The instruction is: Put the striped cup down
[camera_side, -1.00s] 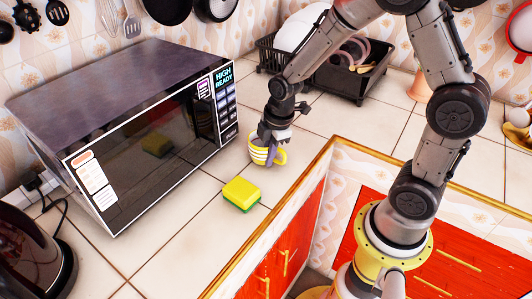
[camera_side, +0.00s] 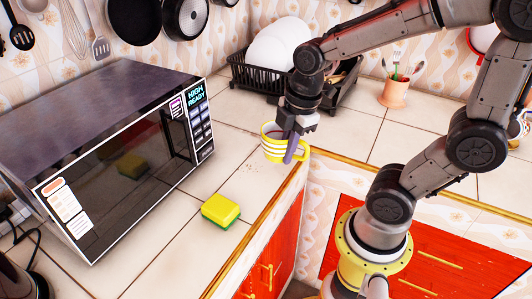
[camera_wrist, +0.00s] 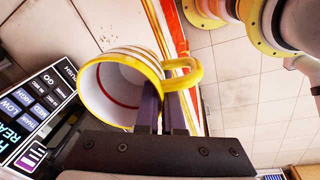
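The striped cup (camera_side: 273,146), yellow and white with a yellow handle, hangs roughly upright from my gripper (camera_side: 291,148) near the counter's front edge. It appears to be above the counter, though the height of the gap is hard to judge. In the wrist view the cup (camera_wrist: 112,95) shows its white inside with a red ring. My gripper (camera_wrist: 163,112) is closed on the cup's wall beside the handle, with one finger inside the rim. The cup's base is hidden in the wrist view.
A yellow-green sponge (camera_side: 221,210) lies on the counter (camera_side: 165,232). A microwave (camera_side: 110,150) stands at left. A black dish rack (camera_side: 245,73) with white plates and a terracotta utensil pot (camera_side: 394,92) stand behind. Tiles between sponge and rack are mostly clear.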

